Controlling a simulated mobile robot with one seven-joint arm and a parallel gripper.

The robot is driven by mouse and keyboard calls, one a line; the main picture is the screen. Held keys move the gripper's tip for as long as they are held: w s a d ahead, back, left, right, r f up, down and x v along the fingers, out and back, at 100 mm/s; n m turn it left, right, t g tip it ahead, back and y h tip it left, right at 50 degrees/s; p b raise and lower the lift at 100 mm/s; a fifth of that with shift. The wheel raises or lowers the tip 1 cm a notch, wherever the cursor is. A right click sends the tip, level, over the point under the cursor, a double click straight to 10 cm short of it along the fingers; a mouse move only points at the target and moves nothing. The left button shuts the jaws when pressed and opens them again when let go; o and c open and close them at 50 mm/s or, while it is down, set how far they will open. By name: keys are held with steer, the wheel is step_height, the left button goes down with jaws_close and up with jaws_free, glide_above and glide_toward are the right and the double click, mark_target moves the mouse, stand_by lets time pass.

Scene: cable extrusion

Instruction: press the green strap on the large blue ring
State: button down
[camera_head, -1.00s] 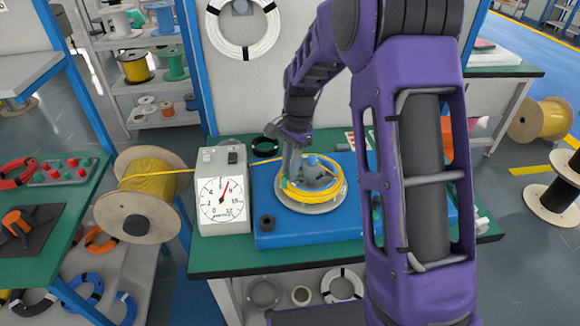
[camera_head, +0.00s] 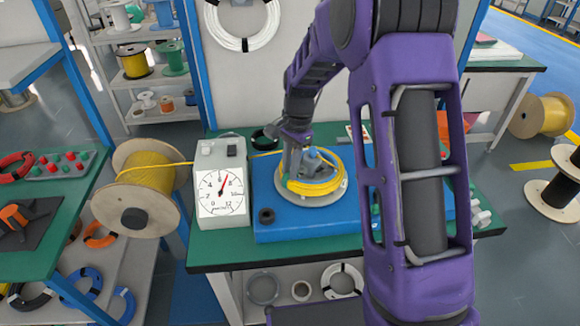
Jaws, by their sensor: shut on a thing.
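A yellow cable coil (camera_head: 318,187) lies on the round pale plate of a blue machine (camera_head: 290,232) on the bench. My gripper (camera_head: 288,178) points down at the left side of this coil, close to or touching it. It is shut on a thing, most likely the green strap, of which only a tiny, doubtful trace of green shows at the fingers. The ring under my gripper looks yellow, not blue. A large blue ring (camera_head: 84,292) lies on the low shelf at the lower left, far from my gripper.
A white box with a dial (camera_head: 221,190) stands left of the blue machine. Yellow cable runs from a wooden spool (camera_head: 145,182) through it toward the coil. My arm hides the bench's right part.

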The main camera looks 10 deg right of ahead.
steer(key=shift+f, duration=0.6)
stand_by(1.1)
steer(key=c, duration=0.7)
jaws_free()
step_height(320, 180, up, 5)
steer(key=p, duration=0.3)
steer(key=shift+r+p, duration=0.2)
steer(key=shift+p, duration=0.1)
steer(key=shift+r, duration=1.35)
